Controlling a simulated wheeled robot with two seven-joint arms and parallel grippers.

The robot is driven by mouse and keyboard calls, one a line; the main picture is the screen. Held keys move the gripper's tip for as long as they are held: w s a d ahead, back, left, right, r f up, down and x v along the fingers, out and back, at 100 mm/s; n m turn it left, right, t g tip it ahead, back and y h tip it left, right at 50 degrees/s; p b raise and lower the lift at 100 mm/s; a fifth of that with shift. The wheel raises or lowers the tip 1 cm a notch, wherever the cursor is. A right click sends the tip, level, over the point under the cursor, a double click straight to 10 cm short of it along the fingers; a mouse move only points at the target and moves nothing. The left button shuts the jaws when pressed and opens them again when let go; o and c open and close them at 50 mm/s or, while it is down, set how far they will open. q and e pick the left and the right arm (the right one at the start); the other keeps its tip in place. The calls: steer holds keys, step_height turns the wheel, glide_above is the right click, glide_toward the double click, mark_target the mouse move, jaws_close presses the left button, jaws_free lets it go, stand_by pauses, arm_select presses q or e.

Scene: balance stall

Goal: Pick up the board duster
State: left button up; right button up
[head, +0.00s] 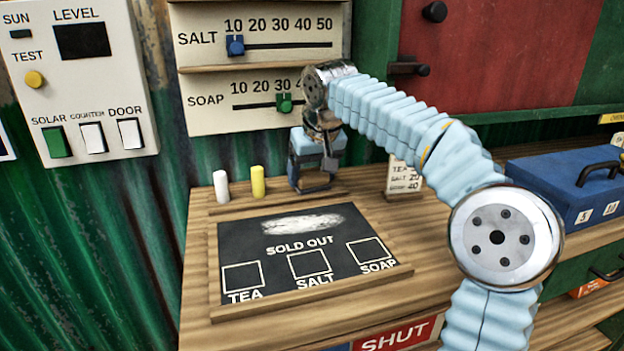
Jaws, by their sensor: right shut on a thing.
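My right gripper (312,182) reaches down at the back of the counter, just behind the blackboard (234,263) and right of the chalks. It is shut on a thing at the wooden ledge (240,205). That thing is almost wholly hidden by the fingers; by its place on the chalk ledge I take it for the board duster. I cannot tell whether it touches the ledge. The blackboard reads SOLD OUT above boxes for TEA, SALT and SOAP, with a white chalk smear at its top. My left gripper is not in view.
A white chalk (221,186) and a yellow chalk (258,181) stand close left of my right gripper. A small price card (401,178) stands to its right. A blue box (570,185) sits farther right. Slider panels (255,100) hang behind the gripper.

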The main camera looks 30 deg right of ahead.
steer(key=shift+r, duration=0.65)
steer(key=s+a+r, duration=0.9)
steer(key=s+r, duration=0.1)
steer(key=r, duration=0.1)
steer(key=shift+a+r, duration=0.3)
steer(key=shift+r, duration=0.05)
steer(key=shift+s, duration=0.1)
